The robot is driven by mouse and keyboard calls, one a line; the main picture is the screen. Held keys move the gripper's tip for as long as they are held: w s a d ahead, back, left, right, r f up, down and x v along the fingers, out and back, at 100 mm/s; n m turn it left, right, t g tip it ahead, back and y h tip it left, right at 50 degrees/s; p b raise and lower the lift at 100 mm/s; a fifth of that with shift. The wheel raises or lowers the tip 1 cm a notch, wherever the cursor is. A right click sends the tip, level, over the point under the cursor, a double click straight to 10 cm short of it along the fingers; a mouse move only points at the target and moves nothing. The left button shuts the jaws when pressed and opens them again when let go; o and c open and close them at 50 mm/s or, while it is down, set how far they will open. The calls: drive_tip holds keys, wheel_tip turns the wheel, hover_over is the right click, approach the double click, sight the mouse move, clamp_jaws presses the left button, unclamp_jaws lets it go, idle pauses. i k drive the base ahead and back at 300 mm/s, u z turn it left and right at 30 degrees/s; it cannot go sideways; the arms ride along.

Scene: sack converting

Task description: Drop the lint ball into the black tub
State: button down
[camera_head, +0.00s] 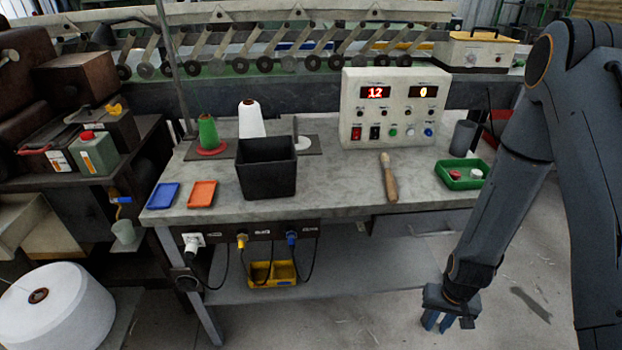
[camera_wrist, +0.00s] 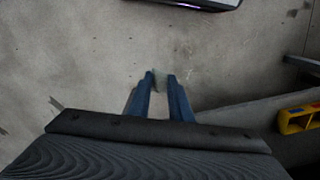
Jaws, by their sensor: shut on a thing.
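The black tub (camera_head: 266,181) stands upright on the grey workbench, left of its middle, in the head view. I cannot see into its bottom. My gripper (camera_head: 437,325) hangs low over the floor, in front of the bench's right part, well right of and below the tub. In the wrist view my gripper (camera_wrist: 160,76) has its blue fingers close together on a small pale grey-green thing, which looks like the lint ball (camera_wrist: 159,78). The fingers hide most of it. The head view does not show it.
On the workbench (camera_head: 330,195) stand a blue tray (camera_head: 163,196), an orange tray (camera_head: 202,194), thread cones, a control box (camera_head: 394,130), a wooden-handled tool (camera_head: 389,178) and a green tray (camera_head: 450,183). A yellow bin (camera_head: 262,281) sits on the lower shelf. The bench edge lies between my gripper and the tub.

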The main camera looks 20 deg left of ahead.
sight(275, 192)
drive_tip(key=u, duration=1.35)
